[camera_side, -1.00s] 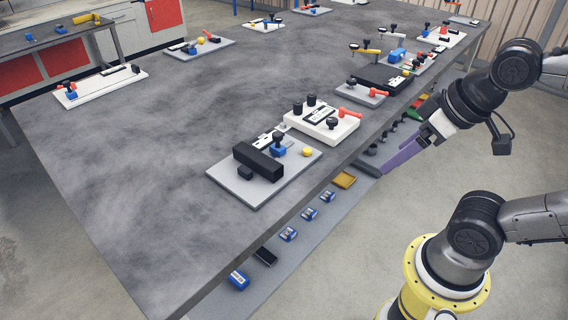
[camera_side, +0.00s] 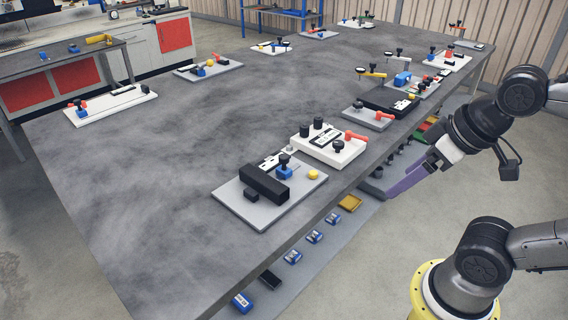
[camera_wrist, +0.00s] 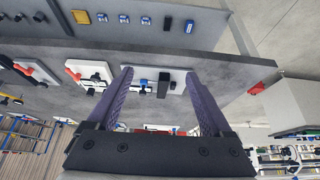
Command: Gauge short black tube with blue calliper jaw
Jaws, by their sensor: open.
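A grey plate (camera_side: 262,215) lies at the table's near edge. It bears a square-sided black tube (camera_side: 263,183), a small black block (camera_side: 252,196) beside it, and a blue calliper jaw (camera_side: 285,172) with a black knob right behind the tube. I cannot tell whether jaw and tube touch. My gripper (camera_side: 393,186), with purple fingers, is open and empty off the table's right edge, well apart from the plate. In the wrist view, the black tube (camera_wrist: 163,85) and blue jaw (camera_wrist: 143,82) show far off between the open fingers (camera_wrist: 158,75).
A white fixture (camera_side: 349,153) with black knobs and a red handle stands beyond the plate. A shelf (camera_side: 330,232) below the table edge holds blue blocks (camera_side: 314,237) and a yellow tray (camera_side: 350,203). More fixtures stand farther back. The table's left middle (camera_side: 150,180) is clear.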

